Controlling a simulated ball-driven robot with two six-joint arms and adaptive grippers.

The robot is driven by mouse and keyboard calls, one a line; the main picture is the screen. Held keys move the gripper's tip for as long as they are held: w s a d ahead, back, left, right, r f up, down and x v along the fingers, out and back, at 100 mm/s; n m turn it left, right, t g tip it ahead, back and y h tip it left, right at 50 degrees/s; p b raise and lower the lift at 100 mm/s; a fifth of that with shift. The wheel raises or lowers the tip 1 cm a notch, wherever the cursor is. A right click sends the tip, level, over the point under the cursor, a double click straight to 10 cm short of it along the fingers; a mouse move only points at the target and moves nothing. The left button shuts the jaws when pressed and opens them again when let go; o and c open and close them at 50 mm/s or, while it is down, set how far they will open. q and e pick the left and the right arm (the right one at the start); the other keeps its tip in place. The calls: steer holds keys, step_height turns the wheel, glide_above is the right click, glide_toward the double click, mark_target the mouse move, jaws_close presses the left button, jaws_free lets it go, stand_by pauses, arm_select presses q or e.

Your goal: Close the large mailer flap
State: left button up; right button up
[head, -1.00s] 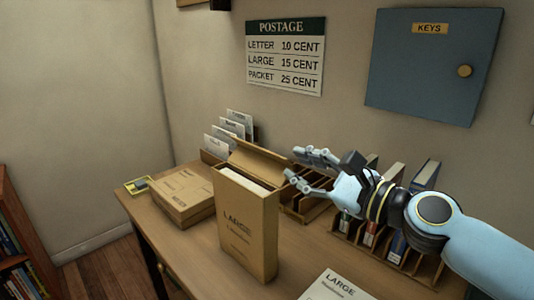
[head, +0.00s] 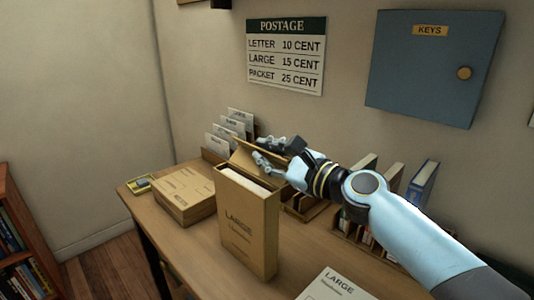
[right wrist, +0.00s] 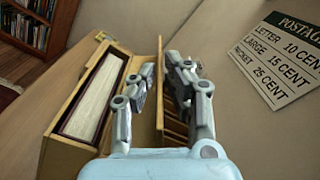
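The large mailer (head: 247,225), a tan box lettered LARGE, stands upright on the desk with its top open. White pages of a dark-covered book (right wrist: 92,98) show inside it in the right wrist view. Its flap (head: 243,158) stands up from the back edge; in the right wrist view the flap (right wrist: 159,95) is a thin upright board. My right gripper (head: 260,150) is at the flap, with its fingers open on either side of it. In the right wrist view the gripper (right wrist: 160,68) straddles the flap, with gaps visible beside it. My left gripper is out of view.
A flat cardboard parcel (head: 184,193) lies left of the mailer, near a small yellow tray (head: 139,186). Upright envelopes (head: 229,128) stand behind. A slotted rack with books (head: 421,184) is at right. A LARGE sheet (head: 334,285) lies in front.

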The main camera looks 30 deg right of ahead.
jaws_close()
steer(key=shift+a+n, duration=0.1)
steer(key=shift+n, duration=0.2)
steer(key=n, duration=0.1)
steer(key=a+n+b, duration=0.1)
steer(key=n, duration=0.1)
steer(key=shift+s+a+r, duration=0.15)
steer(key=shift+s+a, duration=0.05)
steer(key=shift+s, duration=0.1)
steer(key=shift+s+a+n+b, duration=0.15)
steer(key=shift+a+n+b, duration=0.15)
steer(key=shift+n, duration=0.55)
steer(key=shift+s+a+n+b, duration=0.15)
steer(key=shift+a+n, duration=0.25)
steer(key=shift+n, duration=0.45)
steer(key=shift+o, duration=2.1)
jaws_free()
